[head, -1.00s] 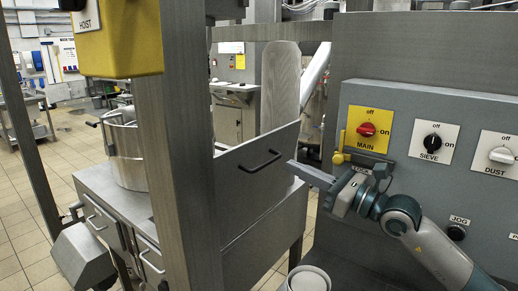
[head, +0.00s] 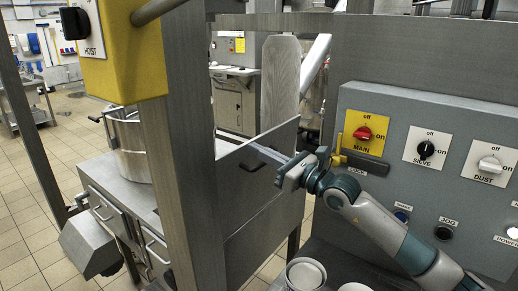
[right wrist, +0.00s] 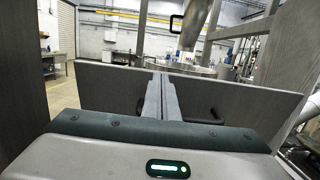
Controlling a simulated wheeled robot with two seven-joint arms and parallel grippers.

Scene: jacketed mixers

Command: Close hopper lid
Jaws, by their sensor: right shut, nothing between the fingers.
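The hopper lid appears to be the upright grey metal panel (head: 272,142) with a black bar handle, left of centre in the head view. The panel also spans the right wrist view (right wrist: 255,95), with its handle (right wrist: 205,118) right of my fingers. My right gripper (head: 254,148) is shut and empty. Its fingers point left across the panel's face near its top edge, partly covering the handle in the head view. In the right wrist view the fingertips (right wrist: 160,76) reach the panel's top edge; whether they touch it I cannot tell. My left gripper is not in view.
A grey control panel (head: 400,160) with MAIN, SIEVE and DUST switches stands close on the right. A thick metal post (head: 180,150) and the yellow hoist box (head: 125,50) are at left. A steel vessel (head: 130,145) stands behind the post. White containers (head: 305,275) sit below my arm.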

